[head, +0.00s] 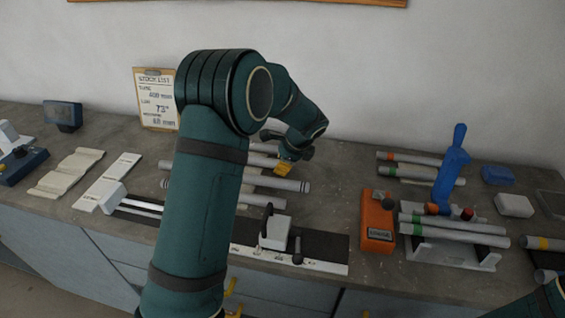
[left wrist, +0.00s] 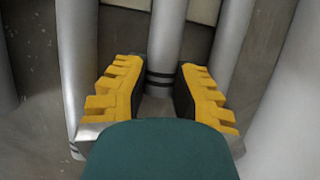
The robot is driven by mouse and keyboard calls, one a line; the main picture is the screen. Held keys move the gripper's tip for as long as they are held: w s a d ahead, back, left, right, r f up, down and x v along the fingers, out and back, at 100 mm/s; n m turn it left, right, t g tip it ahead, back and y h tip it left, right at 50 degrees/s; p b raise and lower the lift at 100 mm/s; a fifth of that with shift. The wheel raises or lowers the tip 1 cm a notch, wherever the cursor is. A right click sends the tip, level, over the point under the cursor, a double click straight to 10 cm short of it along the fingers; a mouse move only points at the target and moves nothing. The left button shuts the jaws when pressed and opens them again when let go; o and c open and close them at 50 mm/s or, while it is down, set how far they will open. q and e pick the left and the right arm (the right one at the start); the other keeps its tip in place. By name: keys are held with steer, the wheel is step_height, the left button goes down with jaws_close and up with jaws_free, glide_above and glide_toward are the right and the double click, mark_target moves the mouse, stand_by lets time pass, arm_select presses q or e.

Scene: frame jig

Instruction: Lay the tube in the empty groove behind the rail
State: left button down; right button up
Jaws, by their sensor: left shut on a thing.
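My left gripper (head: 284,168) reaches over the rack of grey tubes in the middle of the bench. In the left wrist view its yellow fingers (left wrist: 160,72) are shut on a grey tube (left wrist: 166,38) with dark bands, which runs away between them. In the head view my arm hides much of this tube, and I cannot tell whether it is raised. I cannot make out the empty groove or the rail behind my arm. My right gripper is out of view.
A white clamp block (head: 274,232) stands on the black and white fixture in front. An orange box (head: 377,222), a tube stand (head: 452,252) and a blue upright tool (head: 452,168) stand to the right. A clipboard (head: 155,98) leans on the wall.

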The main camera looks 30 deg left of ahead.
arm_select(q)
steer(key=shift+f, duration=0.25)
stand_by(0.3)
steer(key=c, duration=0.8)
jaws_free()
steer(key=v, duration=1.2)
steer(key=shift+s, duration=0.1)
